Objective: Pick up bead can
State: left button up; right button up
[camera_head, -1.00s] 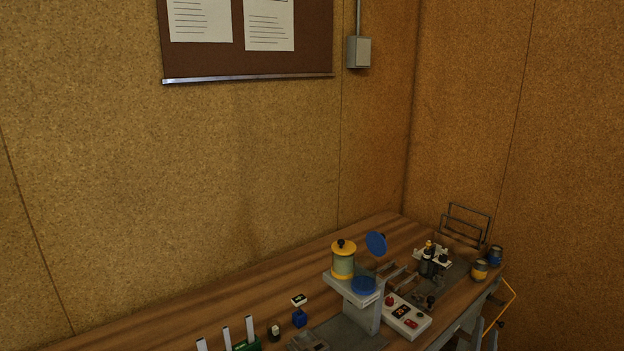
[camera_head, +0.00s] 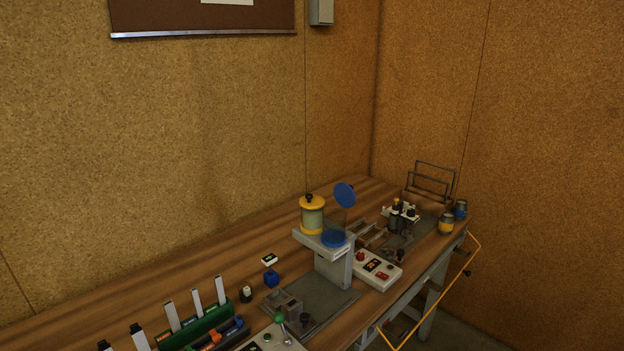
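Two small grey cans stand at the bench's far right end, one with a yellow band (camera_head: 446,224) and one with a blue band (camera_head: 460,209). A clear canister with a yellow lid and base (camera_head: 312,215) stands on a raised grey stand (camera_head: 333,262). Beside it is a clear container with a blue base (camera_head: 335,239), and a blue round lid (camera_head: 344,195) is tilted up above it. No label shows which of these is the bead can. Neither of my grippers is in view.
The wooden bench (camera_head: 230,260) runs along the wall. A white control box (camera_head: 372,270) with a red button sits right of the stand. A green rack (camera_head: 205,325) is at the front. Wire frames (camera_head: 432,180) stand at the back. A yellow frame (camera_head: 440,292) juts from the bench's front edge.

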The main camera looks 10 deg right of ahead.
aim_at(460, 208)
jog(key=i+l+u, duration=0.1)
jog(key=u, duration=0.4)
jog(key=l+u, duration=0.35)
jog(key=u, duration=0.15)
jog(key=l+u, duration=0.25)
jog(key=l, duration=0.5)
jog(key=l+u, duration=0.2)
jog(key=l, duration=0.55)
jog(key=k+l+u, duration=0.25)
jog(key=l, duration=0.5)
jog(key=k+l, duration=0.1)
jog(key=l, duration=1.4)
jog(key=z, duration=2.1)
jog(key=u, duration=0.4)
jog(key=j+u, duration=0.1)
jog(key=u, duration=0.75)
jog(key=j+u, duration=0.1)
jog(key=u, duration=0.75)
jog(key=j, duration=0.1)
